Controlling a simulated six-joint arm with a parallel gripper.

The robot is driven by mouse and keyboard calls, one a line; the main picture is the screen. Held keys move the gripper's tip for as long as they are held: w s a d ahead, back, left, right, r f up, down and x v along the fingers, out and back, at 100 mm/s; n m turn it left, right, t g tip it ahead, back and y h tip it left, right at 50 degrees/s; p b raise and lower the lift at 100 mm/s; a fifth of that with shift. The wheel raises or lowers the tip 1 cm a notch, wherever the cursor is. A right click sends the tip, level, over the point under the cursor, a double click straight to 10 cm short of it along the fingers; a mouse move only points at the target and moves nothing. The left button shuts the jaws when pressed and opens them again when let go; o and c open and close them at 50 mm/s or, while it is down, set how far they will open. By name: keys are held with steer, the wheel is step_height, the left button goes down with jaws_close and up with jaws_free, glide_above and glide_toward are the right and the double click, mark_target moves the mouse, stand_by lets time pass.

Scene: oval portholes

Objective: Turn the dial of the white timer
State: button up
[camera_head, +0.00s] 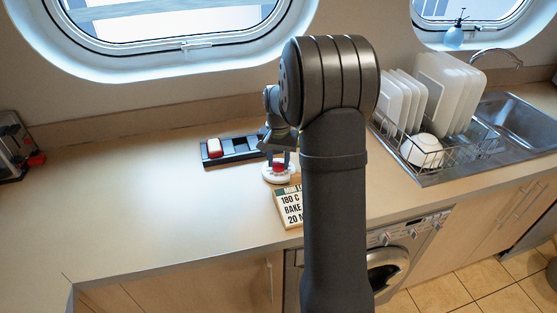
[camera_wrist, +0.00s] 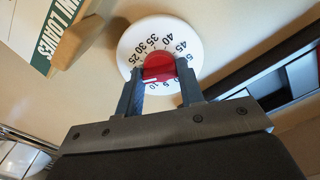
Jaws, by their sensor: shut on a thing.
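The white timer (camera_wrist: 135,42) is a round dial face with black numbers and a red knob (camera_wrist: 159,68) in its middle. In the wrist view my gripper (camera_wrist: 160,84) has one finger on each side of the red knob and is shut on it. In the head view the timer (camera_head: 277,175) stands on the counter, and my gripper (camera_head: 278,155) reaches down over it. My arm hides the timer's right surroundings in the head view. Part of the numbering is hidden behind my fingers in the wrist view.
A dish rack (camera_head: 440,150) with plates stands right.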

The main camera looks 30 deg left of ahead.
steer(key=o, duration=1)
step_height(320, 180, up, 18)
steer(key=shift+f, duration=0.25)
steer(key=shift+f, duration=0.15)
step_height(320, 180, down, 17)
steer(key=shift+f, duration=0.1)
stand_by(0.4)
